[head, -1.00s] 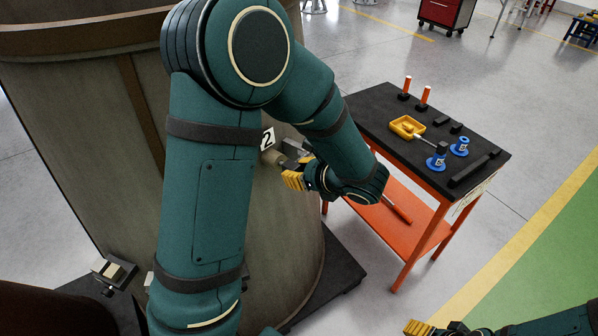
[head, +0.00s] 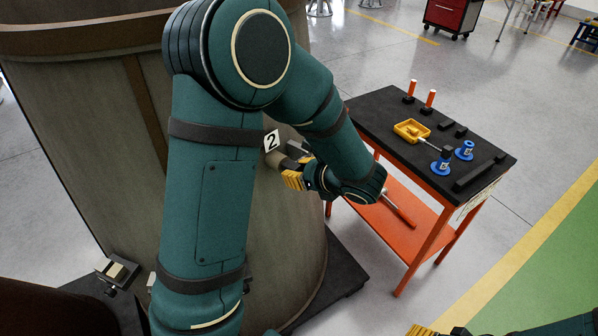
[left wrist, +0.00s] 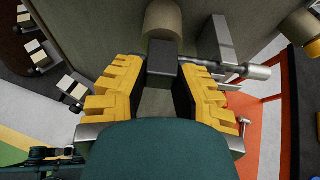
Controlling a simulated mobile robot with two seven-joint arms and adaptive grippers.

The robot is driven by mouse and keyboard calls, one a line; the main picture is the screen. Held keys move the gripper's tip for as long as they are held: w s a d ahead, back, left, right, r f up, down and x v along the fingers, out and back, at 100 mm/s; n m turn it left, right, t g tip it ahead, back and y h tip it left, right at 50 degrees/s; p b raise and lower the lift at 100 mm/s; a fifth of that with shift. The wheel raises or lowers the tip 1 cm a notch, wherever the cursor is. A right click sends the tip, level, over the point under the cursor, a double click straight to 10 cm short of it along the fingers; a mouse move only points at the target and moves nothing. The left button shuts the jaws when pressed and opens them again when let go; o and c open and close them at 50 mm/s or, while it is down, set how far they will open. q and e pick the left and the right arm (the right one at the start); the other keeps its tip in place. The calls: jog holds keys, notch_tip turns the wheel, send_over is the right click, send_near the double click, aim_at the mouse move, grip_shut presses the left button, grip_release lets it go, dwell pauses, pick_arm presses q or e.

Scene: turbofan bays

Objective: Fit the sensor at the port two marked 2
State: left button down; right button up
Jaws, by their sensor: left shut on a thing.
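The white label marked 2 (head: 271,141) is on the large drum-like casing (head: 110,110). Beside it a round tan port (head: 276,159) sticks out; it also shows in the left wrist view (left wrist: 162,20). My left gripper (head: 288,176) is at this port. In the left wrist view its yellow fingers (left wrist: 162,82) with dark pads are shut on a dark grey block-shaped sensor (left wrist: 163,62). The sensor's far end lines up with the port and appears to meet it; how deep it sits is hidden. My right gripper (head: 422,330) is cut off by the bottom edge.
A grey block (left wrist: 220,42) and metal rod (left wrist: 240,71) are close right of the left fingers. An orange cart (head: 440,235) with a black top holds a yellow tray (head: 411,130), blue round parts (head: 465,151) and orange-handled pieces (head: 430,99).

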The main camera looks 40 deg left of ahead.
pick_arm(q)
jog(key=shift+a, duration=0.3)
dwell(0.4)
jog(key=c, duration=0.8)
grip_release()
jog(key=shift+o, duration=0.2)
jog(key=shift+d, duration=0.1)
jog(key=v, duration=1.1)
jog(key=shift+d+r, duration=0.25)
jog(key=shift+d, duration=0.05)
